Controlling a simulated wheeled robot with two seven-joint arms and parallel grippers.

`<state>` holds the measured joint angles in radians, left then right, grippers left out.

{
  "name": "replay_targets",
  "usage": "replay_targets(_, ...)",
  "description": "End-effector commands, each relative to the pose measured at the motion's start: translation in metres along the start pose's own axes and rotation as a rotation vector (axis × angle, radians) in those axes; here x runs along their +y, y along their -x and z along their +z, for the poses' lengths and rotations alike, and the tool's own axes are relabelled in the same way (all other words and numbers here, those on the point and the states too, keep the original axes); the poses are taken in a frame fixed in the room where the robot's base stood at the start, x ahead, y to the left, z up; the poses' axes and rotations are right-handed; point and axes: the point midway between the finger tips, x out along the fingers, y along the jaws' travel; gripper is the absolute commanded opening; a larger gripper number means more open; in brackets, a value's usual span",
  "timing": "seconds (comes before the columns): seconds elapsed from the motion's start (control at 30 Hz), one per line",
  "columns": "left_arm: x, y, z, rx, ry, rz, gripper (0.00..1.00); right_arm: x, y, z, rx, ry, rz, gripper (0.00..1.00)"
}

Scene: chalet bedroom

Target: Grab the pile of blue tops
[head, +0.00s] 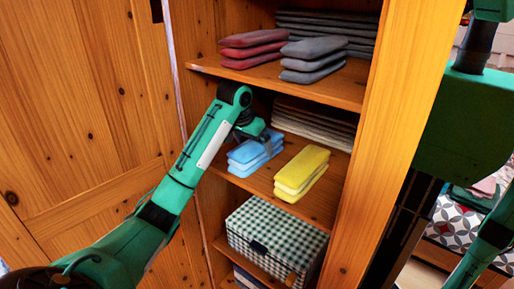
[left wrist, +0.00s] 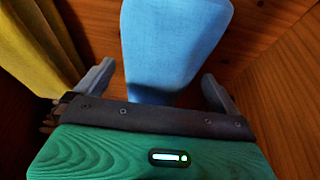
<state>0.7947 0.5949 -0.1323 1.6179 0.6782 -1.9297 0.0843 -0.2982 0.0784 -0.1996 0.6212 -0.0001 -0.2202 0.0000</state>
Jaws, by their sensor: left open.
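The pile of blue tops (head: 251,157) lies folded on the middle shelf of the wooden wardrobe, at its left side. My left gripper (head: 262,136) is over the back part of the pile in the head view. In the left wrist view the pile (left wrist: 174,45) shows between the two spread fingers of my left gripper (left wrist: 158,88), with a gap on each side. The left gripper is open and holds nothing. Part of the pile is hidden by the gripper in the head view. My right gripper is not in view.
A yellow folded pile (head: 301,173) lies just right of the blue one. White folded cloths (head: 312,124) are behind. Red (head: 253,45) and grey (head: 314,60) piles lie on the shelf above. A checked box (head: 275,240) stands below. The wardrobe's left side wall is close by.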

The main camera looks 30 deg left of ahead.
Motion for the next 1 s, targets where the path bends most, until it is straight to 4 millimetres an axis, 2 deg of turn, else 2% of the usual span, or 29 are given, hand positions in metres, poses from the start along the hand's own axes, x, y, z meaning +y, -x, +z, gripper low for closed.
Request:
replay_targets(0.03, 0.001, 0.002, -0.010, -0.003, 0.001, 0.002, 1.00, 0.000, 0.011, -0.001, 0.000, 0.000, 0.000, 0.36)
replay_targets(0.1, 0.001, -0.005, -0.017, -0.005, 0.001, 0.001, 1.00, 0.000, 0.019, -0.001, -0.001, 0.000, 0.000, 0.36)
replay_targets(0.3, 0.001, -0.027, -0.015, -0.003, 0.001, 0.000, 1.00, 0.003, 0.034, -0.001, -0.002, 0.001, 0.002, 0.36)
replay_targets(0.43, 0.001, -0.034, -0.014, -0.003, 0.001, 0.000, 1.00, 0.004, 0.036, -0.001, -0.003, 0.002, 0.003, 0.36)
replay_targets(0.67, 0.000, -0.036, -0.014, -0.001, 0.001, 0.000, 1.00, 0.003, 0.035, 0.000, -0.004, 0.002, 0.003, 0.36)
replay_targets(0.93, 0.000, -0.036, -0.014, -0.001, 0.000, 0.000, 0.49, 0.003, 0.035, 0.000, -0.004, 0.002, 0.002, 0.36)
replay_targets(0.97, 0.000, -0.036, -0.014, -0.001, 0.000, 0.000, 0.43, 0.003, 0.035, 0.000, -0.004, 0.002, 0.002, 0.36)
replay_targets(1.0, 0.000, -0.035, -0.014, 0.001, 0.000, 0.000, 0.43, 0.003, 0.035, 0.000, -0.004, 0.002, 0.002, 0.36)
